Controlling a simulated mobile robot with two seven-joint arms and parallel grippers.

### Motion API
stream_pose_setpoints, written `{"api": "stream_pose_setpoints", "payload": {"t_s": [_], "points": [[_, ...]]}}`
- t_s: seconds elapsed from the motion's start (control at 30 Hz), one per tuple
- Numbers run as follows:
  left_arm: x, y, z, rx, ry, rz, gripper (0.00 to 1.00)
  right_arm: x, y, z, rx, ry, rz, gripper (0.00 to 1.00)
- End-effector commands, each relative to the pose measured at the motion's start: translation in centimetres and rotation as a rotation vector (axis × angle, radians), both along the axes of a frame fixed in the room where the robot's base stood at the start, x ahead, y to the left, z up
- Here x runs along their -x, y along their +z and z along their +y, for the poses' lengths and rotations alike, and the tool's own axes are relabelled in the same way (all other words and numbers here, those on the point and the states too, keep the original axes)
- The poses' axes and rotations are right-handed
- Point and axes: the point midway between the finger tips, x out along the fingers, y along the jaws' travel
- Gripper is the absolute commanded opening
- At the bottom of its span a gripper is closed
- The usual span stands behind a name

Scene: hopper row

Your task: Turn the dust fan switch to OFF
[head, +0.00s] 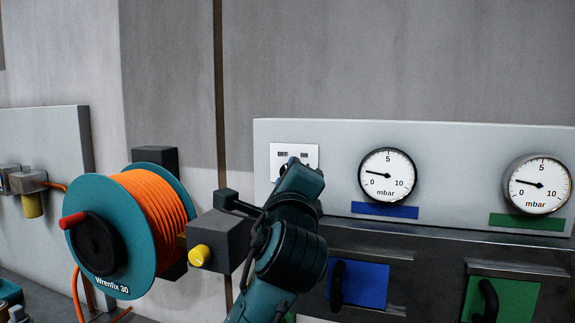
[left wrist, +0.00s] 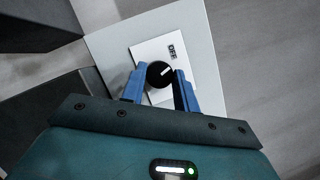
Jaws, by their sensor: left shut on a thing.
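The dust fan switch is a black round knob (left wrist: 158,72) on a white plate (head: 306,152) with OFF at left and ON at right in the head view. My left gripper (left wrist: 159,82) has its two blue fingers on either side of the knob and is shut on it. In the left wrist view, a white pointer mark on the knob slants to the upper right, and the OFF label shows just above and right of the knob. The ON label is not readable there. In the head view my left arm hides most of the knob. My right gripper is not in view.
Two mbar gauges (head: 387,175) (head: 539,184) sit right of the switch on the grey panel (head: 450,140). Blue (head: 368,284) and green (head: 520,300) plates with black handles are below. An orange cable reel (head: 150,215) and a dark box with a yellow button (head: 200,255) stand left of my arm.

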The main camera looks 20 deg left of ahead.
Motion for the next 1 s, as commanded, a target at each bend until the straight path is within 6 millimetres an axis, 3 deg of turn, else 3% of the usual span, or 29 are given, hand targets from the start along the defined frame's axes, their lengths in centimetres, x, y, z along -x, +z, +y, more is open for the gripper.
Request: {"api": "stream_pose_setpoints", "payload": {"t_s": [0.4, 1.0], "points": [[-0.02, 0.22, -0.16, 0.231, -0.003, 0.011, 0.07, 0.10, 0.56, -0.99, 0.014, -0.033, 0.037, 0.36], [-0.02, 0.11, -0.12, 0.279, -0.002, 0.010, 0.07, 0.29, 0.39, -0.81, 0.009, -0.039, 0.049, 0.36]]}}
